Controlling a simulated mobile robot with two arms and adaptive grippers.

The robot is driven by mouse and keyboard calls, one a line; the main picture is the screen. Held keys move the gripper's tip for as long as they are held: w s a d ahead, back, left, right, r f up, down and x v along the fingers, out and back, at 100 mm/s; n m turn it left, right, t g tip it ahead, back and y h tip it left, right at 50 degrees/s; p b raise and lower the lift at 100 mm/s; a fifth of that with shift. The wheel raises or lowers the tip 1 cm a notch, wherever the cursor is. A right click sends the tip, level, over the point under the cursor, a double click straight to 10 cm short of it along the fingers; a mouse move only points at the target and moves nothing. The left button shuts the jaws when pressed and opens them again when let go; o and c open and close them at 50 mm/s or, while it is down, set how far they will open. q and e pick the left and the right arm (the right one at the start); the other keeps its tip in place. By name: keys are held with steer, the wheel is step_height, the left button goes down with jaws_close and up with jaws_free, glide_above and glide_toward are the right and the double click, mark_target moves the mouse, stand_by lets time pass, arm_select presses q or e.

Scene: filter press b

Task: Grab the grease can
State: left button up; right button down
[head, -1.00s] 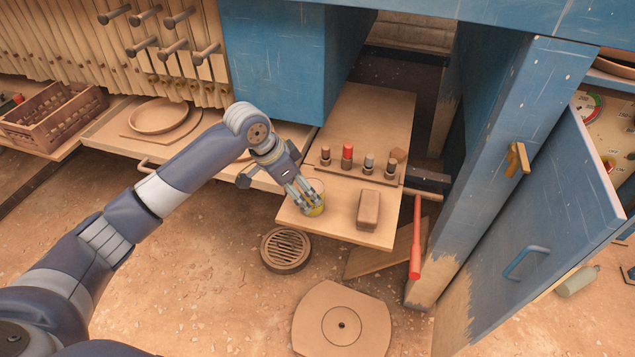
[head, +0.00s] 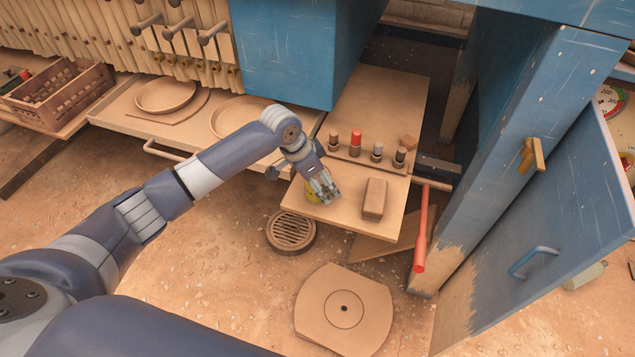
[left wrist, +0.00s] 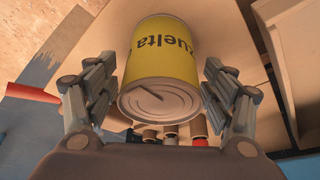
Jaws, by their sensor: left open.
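The grease can (head: 311,192) is a yellow-labelled can near the front left of the pulled-out wooden board (head: 345,212). In the head view my left gripper (head: 328,193) covers much of it. In the left wrist view the can (left wrist: 165,50) shows large, with dark lettering on its yellow label and a grey metal end facing the camera. The open fingers of my left gripper (left wrist: 160,85) stand on either side of it, with a visible gap at each side. Whether the can stands fully between the fingertips is hard to tell. My right gripper is not in view.
A brown block (head: 374,199) lies right of the gripper. A rack (head: 365,163) of several small bottles stands behind. A blue cabinet (head: 280,50) rises behind. A round grate (head: 291,231) lies on the floor in front.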

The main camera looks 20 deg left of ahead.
arm_select(q)
steer(key=shift+w+d+f, duration=0.2)
steer(key=shift+w+f, duration=0.05)
steer(key=shift+f, duration=0.35)
steer(key=shift+r, duration=0.1)
steer(key=c, duration=1.4)
